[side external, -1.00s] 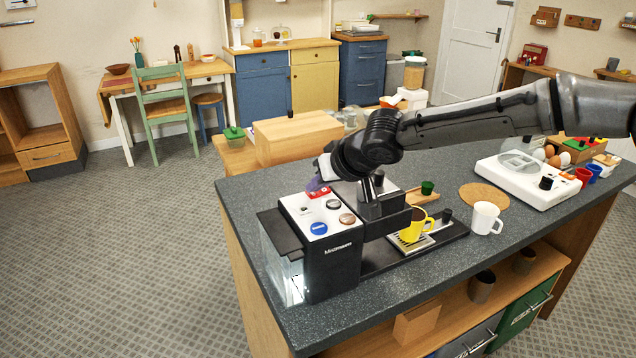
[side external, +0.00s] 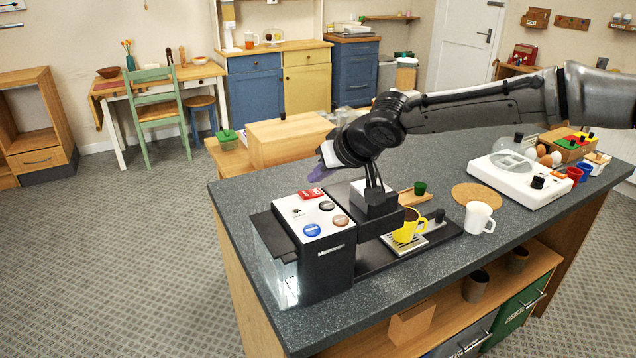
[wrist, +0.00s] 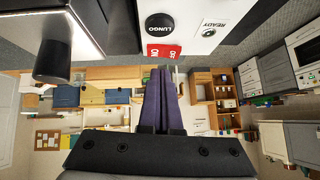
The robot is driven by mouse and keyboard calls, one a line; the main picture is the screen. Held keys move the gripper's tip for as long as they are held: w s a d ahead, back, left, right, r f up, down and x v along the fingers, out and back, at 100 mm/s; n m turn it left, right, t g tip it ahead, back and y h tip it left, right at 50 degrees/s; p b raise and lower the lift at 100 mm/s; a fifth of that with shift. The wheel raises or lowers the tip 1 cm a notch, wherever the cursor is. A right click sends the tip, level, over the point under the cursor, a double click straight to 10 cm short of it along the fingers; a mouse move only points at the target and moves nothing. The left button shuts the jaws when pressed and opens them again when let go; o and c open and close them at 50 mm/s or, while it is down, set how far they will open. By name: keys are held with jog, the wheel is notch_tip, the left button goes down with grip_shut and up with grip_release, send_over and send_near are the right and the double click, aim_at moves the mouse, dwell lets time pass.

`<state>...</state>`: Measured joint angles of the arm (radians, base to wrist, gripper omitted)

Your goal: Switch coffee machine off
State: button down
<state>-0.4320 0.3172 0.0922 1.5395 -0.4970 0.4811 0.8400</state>
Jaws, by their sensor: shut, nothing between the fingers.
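The coffee machine (side external: 327,262) stands at the near left end of the dark counter, with a white top and a black front. A red switch (side external: 311,194) sits at the back of its top, near several round buttons. The red switch also shows in the wrist view (wrist: 162,50), just beyond my fingertips, with partly cut-off white lettering; I cannot tell its on or off position. My gripper (side external: 317,174) has purple fingers, shut and empty, above and behind the switch and apart from it. In the wrist view the closed fingers (wrist: 162,75) point towards the switch.
A yellow cup (side external: 405,232) with dark contents stands on the machine's drip tray. The black brewing head (side external: 374,203) rises close to my gripper. A white mug (side external: 478,217) and a white appliance (side external: 515,182) stand farther right. Open air lies left of the machine.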

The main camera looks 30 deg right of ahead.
notch_tip(320, 180, up, 2)
jog(key=shift+d+r, duration=0.1)
jog(key=shift+r, duration=0.05)
jog(key=v, duration=0.9)
jog(key=shift+s, duration=0.35)
jog(key=shift+r, duration=0.15)
jog(key=shift+s+a+r, duration=0.1)
jog(key=shift+a+r, duration=0.15)
jog(key=shift+a, duration=0.4)
jog(key=x, duration=0.9)
jog(key=shift+f, duration=0.2)
jog(key=f, duration=0.3)
jog(key=shift+w+a+f, duration=0.1)
jog(key=shift+w+a, duration=0.15)
jog(key=shift+w, duration=0.1)
jog(key=shift+f, duration=0.6)
